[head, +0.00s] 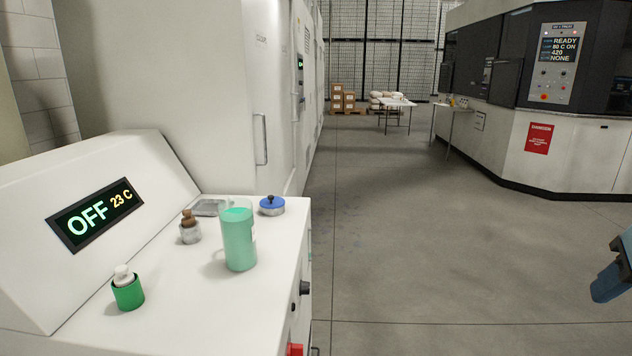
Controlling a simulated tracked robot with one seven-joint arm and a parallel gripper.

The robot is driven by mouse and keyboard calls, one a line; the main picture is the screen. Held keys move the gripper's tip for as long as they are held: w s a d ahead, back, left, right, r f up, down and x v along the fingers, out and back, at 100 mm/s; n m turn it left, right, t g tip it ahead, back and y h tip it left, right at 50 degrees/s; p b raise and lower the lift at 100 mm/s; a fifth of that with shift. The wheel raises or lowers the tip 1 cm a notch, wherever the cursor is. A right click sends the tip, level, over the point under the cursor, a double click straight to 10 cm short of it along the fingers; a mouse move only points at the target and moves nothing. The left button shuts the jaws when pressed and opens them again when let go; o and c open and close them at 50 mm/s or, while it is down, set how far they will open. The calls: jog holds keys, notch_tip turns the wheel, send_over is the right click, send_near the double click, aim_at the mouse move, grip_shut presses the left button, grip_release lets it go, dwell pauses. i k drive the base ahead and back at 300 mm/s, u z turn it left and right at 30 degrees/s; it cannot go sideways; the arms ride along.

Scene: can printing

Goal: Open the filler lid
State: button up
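A round blue lid (271,203) with a small black knob sits flat on a short metallic collar at the far right corner of the white machine's top (190,283). It looks like the filler lid and appears closed.
A teal cylinder (239,240) stands just in front of the lid. A brown-stoppered jar (190,228) and a green container with a white top (127,290) stand further left. A display (96,214) reads OFF 23 C. The floor (420,240) to the right is clear.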

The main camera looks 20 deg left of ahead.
aim_at(271, 201)
jog(key=u, duration=0.2)
jog(key=i, duration=0.95)
jog(key=u, duration=0.65)
